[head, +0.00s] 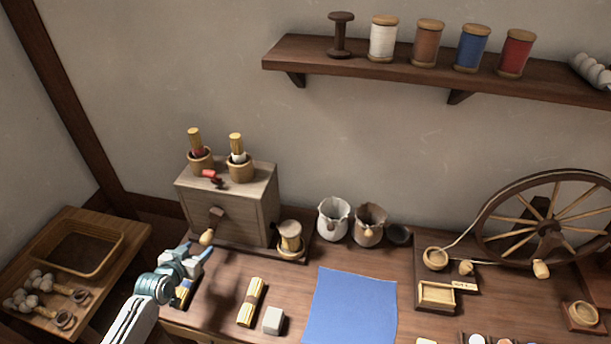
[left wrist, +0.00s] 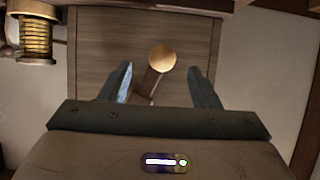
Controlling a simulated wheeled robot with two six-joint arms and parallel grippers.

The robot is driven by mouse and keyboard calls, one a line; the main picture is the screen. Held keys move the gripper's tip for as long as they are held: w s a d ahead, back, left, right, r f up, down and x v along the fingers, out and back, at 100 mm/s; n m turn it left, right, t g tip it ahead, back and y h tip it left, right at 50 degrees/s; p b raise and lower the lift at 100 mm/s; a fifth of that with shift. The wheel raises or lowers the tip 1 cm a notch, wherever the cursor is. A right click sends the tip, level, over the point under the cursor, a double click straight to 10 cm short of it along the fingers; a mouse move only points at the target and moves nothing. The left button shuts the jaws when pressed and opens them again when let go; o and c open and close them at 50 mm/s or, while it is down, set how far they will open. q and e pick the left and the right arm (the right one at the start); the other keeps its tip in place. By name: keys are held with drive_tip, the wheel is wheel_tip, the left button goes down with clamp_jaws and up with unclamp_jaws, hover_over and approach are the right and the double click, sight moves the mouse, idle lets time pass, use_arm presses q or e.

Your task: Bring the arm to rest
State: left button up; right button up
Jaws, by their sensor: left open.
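My left arm comes in from the lower left, and my left gripper (head: 193,256) is open and empty in front of the wooden mill box (head: 232,212). The box's crank has a pale round knob (head: 206,237), just beyond the gripper in the head view. In the left wrist view the same knob (left wrist: 162,58) shows between the two spread fingers (left wrist: 158,72), with no finger seen touching it. The dark crank arm runs down from the knob, partly hidden by the gripper body. My right gripper is not in view.
Left of the gripper is a side table with a tray (head: 120,244). A yellow bundle (head: 251,301), a pale cube (head: 273,320) and a blue cloth (head: 352,304) lie to the right.

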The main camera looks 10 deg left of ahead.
use_arm(q)
drive_tip(key=shift+s, duration=0.1)
drive_tip(key=s+d+m+g, duration=0.1)
drive_tip(key=s+d+g, duration=0.4)
drive_tip(key=s+d, duration=0.65)
drive_tip(key=s+r+n+g+y, duration=0.15)
drive_tip(key=s+r, duration=0.25)
drive_tip(key=s, duration=0.6)
drive_tip(key=s+r+m+g+y, duration=0.1)
drive_tip(key=s+r+g, duration=0.2)
drive_tip(key=s, duration=0.7)
wheel_tip(320, 180, down, 31)
drive_tip(key=a, duration=0.2)
drive_tip(key=s+a+f+g, duration=0.1)
drive_tip(key=s+f+g, duration=0.1)
drive_tip(key=s+f, duration=1.6)
drive_tip(key=shift+a+f+n+b, duration=0.15)
drive_tip(key=shift+f+n+b, duration=0.25)
drive_tip(key=shift+f+n, duration=0.1)
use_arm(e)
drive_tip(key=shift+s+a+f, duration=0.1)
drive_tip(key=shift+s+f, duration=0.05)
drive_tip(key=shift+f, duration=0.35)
